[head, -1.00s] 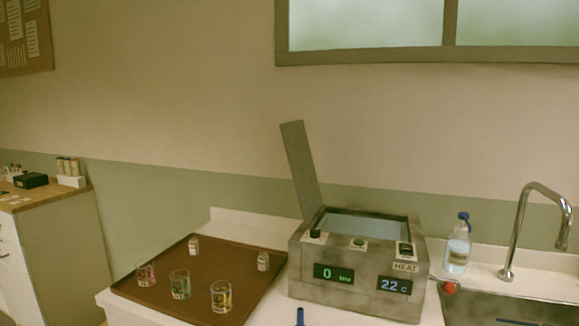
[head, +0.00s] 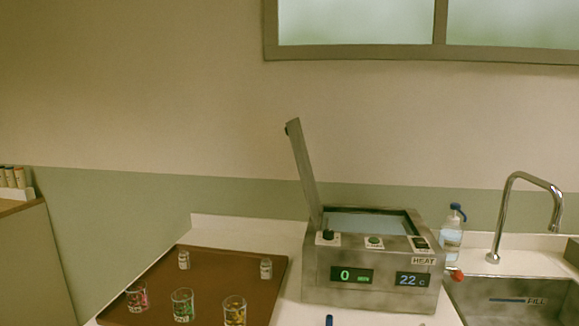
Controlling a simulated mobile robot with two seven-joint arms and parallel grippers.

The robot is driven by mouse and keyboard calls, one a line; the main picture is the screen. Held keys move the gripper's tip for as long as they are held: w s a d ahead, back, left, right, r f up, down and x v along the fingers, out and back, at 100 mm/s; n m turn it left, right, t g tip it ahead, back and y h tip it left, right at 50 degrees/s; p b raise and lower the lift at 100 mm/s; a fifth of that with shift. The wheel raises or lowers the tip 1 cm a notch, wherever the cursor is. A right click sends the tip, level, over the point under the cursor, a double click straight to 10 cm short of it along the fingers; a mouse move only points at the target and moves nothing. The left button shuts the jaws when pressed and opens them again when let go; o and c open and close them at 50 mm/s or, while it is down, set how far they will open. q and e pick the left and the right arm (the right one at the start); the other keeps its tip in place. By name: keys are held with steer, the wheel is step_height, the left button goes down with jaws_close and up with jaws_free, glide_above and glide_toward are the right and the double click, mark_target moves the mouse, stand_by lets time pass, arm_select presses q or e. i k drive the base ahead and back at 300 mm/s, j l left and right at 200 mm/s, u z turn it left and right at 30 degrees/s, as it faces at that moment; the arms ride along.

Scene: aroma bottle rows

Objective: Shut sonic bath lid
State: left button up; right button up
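The sonic bath (head: 368,283) is a grey metal box on the white counter, with a green "0" display and a blue "22 c" display on its front. Its lid (head: 304,172) stands open, nearly upright and leaning slightly left, hinged at the box's left side. The tank opening on top is uncovered, with pale blue-grey inside. Knobs and a green button sit along its front top edge. Neither of my grippers is in view.
A brown tray (head: 215,282) left of the bath holds three glasses of coloured contents and two small white-labelled vials. A wash bottle (head: 452,236), a tap (head: 507,215) and a sink (head: 512,299) are at the right. A blue-topped item (head: 329,321) shows at the bottom edge.

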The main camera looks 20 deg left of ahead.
mark_target(293, 129)
steer(key=j, duration=0.55)
steer(key=k+j, duration=0.1)
steer(key=j, duration=0.5)
steer(key=k+j+z, duration=0.1)
steer(key=j, duration=0.45)
